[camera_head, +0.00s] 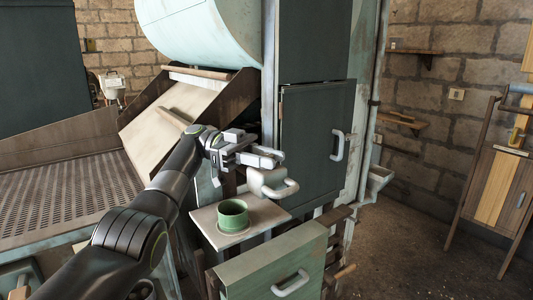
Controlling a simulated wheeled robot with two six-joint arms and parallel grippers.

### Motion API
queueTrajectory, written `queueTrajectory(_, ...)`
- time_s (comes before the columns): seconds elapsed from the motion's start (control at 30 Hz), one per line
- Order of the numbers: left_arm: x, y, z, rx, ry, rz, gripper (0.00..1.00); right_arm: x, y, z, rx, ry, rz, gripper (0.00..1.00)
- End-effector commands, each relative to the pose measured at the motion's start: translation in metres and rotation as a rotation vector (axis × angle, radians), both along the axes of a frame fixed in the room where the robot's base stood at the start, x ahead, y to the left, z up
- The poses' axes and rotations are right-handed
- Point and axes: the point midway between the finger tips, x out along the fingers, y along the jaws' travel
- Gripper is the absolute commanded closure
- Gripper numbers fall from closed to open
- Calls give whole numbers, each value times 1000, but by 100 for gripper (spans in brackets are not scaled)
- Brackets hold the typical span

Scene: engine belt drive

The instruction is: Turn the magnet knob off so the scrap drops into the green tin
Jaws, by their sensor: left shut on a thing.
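The green tin (233,214) stands upright on a small pale shelf (264,212), and its inside looks empty. My left gripper (266,157) is above and slightly right of the tin, next to the dark green cabinet door. It is shut on what looks like the magnet knob, which its fingers mostly hide. A light grey block (264,181) with a rounded loop sits just under the fingers, above the shelf. I cannot make out any scrap. My right gripper is not in view.
A dark green door (314,140) with a pale handle stands right of the gripper. A green drawer front (275,268) is below the shelf. A perforated metal bed (65,190) lies at left. A wooden cabinet (495,180) stands at far right, with open floor between.

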Motion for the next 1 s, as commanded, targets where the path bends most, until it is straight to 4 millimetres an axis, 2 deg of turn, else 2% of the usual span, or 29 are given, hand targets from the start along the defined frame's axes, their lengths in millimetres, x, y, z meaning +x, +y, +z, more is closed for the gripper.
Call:
queueTrajectory(0.8, 0, 0, -3, 3, 2, -31, 97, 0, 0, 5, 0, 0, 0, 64)
queueTrajectory(0.83, 0, 0, -3, 3, 2, -31, 70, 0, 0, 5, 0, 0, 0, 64)
queueTrajectory(0.93, 0, 0, -2, 3, 2, -31, 57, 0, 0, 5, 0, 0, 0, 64)
queueTrajectory(1.0, 0, 0, -2, 2, 1, -30, 54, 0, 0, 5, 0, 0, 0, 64)
